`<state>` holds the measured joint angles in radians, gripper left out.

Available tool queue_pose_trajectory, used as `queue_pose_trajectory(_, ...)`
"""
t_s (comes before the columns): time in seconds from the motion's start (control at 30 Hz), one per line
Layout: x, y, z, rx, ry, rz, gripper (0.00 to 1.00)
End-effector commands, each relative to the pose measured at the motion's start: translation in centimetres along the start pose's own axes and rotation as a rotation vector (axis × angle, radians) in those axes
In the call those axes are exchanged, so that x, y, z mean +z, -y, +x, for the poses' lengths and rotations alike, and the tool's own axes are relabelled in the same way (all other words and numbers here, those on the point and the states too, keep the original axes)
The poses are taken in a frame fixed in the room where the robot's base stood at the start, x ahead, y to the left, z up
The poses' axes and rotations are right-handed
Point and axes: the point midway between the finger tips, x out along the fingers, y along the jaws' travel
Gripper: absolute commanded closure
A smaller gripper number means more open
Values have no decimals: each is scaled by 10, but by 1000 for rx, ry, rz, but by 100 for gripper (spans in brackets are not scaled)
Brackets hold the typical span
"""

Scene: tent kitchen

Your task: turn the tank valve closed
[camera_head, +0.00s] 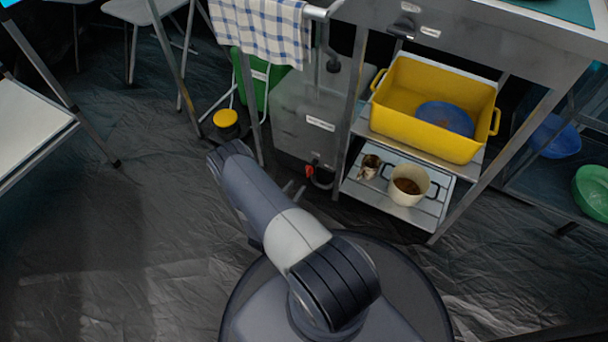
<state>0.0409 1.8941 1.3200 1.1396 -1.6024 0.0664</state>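The tank (318,112) is a grey metal box with a white label, standing under the counter frame in the head view. Its valve, with a small red handle (309,171), sits low on the tank's front near the floor. A dark curved piece shows beside the handle. My gripper (294,189) is mostly hidden behind my arm.
Right of the tank, a shelf holds a yellow tub (425,142) with a blue bowl (445,117). Below it are a cream pot (408,186) and a small cup (369,167). A yellow-topped dark object (226,119) stands left. A checked towel (262,30) hangs above. Floor at left is open.

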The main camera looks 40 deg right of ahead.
Motion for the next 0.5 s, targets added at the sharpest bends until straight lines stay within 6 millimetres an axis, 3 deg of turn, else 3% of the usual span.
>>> queue_pose_trajectory(0.2, 3, -1, 39, 4, 0, 2, 68)
queue_pose_trajectory(0.5, 2, 0, 71, 0, 1, 0, 68)
